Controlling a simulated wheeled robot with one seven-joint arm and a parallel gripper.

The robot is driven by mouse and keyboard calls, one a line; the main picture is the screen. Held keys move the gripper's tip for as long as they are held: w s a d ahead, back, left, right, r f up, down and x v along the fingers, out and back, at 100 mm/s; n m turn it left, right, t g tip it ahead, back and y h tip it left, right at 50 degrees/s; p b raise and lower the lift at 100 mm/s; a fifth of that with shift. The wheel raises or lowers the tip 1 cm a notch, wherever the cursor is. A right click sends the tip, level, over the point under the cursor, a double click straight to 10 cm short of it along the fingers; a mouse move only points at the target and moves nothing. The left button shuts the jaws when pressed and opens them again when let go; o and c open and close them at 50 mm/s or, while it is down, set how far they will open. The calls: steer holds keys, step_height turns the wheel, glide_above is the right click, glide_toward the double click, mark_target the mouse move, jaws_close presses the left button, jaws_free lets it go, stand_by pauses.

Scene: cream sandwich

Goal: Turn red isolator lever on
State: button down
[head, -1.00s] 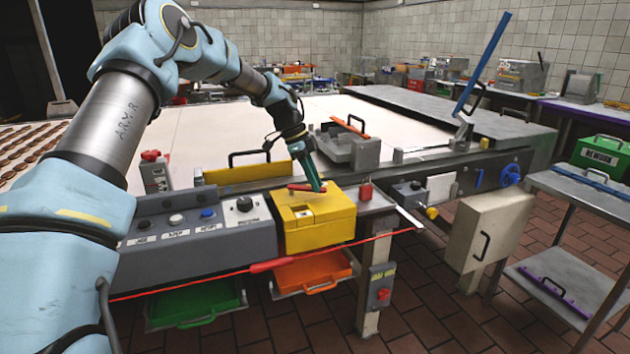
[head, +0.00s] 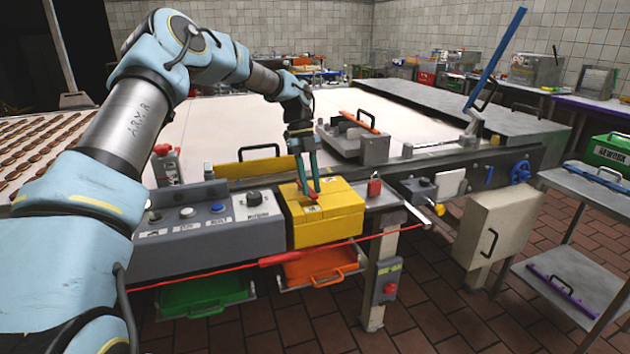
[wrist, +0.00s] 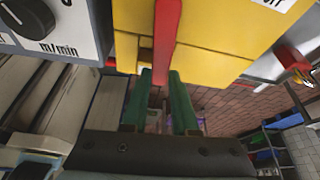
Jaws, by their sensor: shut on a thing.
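The yellow isolator box (head: 330,228) stands at the front edge of the machine, with small white labels on top. Its red lever (head: 311,194) is on the top face, partly hidden by my fingers. My gripper (head: 308,188) points down over the box, its green fingers shut on the red lever. In the wrist view, the lever (wrist: 167,35) runs across the yellow box (wrist: 215,40) and down between the fingertips of my gripper (wrist: 159,76). A cut-off label, apparently reading OFF, shows at the top right there.
A grey control panel (head: 212,222) with buttons and a knob adjoins the box on the left. A red padlock (head: 374,186) is close on its right. A red cord with a red grip (head: 285,257) runs below, above green and orange trays. The white belt lies behind.

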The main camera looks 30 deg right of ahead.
steer(key=shift+a+m+y, duration=0.3)
steer(key=shift+a+m, duration=0.15)
steer(key=shift+m, duration=0.35)
steer(key=c, duration=0.7)
jaws_free()
steer(key=b+v, duration=0.2)
steer(key=v, duration=0.9)
steer(key=shift+a, duration=0.1)
